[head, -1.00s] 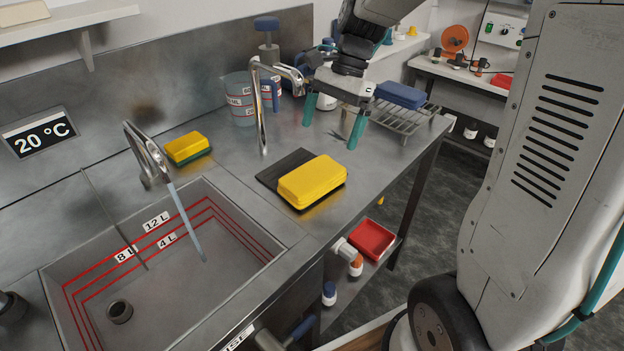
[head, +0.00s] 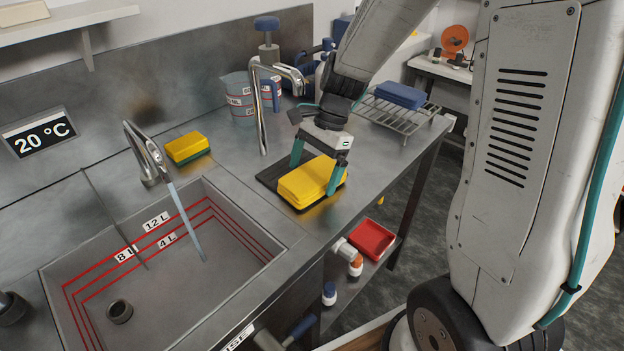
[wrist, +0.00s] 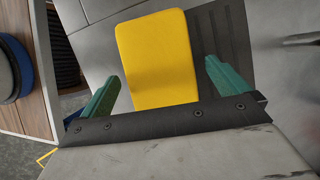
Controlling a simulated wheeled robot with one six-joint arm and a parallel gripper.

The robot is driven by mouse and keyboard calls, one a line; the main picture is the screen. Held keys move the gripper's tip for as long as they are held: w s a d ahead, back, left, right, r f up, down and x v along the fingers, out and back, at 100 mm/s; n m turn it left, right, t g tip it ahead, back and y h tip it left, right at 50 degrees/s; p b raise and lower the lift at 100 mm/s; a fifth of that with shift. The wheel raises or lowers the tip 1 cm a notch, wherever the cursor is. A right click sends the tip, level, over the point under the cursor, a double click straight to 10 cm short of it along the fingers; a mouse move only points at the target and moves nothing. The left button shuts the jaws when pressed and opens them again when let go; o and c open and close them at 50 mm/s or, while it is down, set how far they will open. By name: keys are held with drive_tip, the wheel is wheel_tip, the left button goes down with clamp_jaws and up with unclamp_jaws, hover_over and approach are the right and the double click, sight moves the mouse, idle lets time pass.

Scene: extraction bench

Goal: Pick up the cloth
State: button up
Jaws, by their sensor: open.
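A thick yellow pad that looks like a folded cloth (head: 303,183) lies on a dark flat mat (head: 268,172) on the steel counter, right of the sink. My gripper (head: 314,174) is open and points down over it. Its teal fingers stand on either side of the cloth, one at its far left edge and one at its right end. In the wrist view the yellow cloth (wrist: 157,58) lies between the open gripper's fingers (wrist: 163,75), with a gap on each side. Whether the fingertips touch the mat cannot be told.
A yellow and green sponge (head: 187,148) lies behind the sink (head: 170,285). Two curved taps rise nearby, one (head: 262,105) just left of the mat. A blue folded item (head: 400,95) rests on a wire rack (head: 398,117). A measuring jug (head: 240,97) stands behind.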

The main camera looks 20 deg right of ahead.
sight(306, 178)
drive_tip(key=shift+a+f, duration=0.15)
drive_tip(key=shift+f, duration=0.2)
drive_tip(key=c, duration=1)
drive_tip(key=shift+r, duration=0.15)
wheel_tip(306, 178, up, 4)
drive_tip(key=shift+f, duration=0.15)
drive_tip(key=s+d, duration=0.2)
drive_tip(key=s, duration=0.3)
drive_tip(key=s+d, duration=0.1)
drive_tip(key=s, duration=0.4)
drive_tip(key=s+d+r, duration=0.1)
drive_tip(key=s+d, duration=0.1)
drive_tip(key=s, duration=0.3)
drive_tip(key=shift+d, duration=0.3)
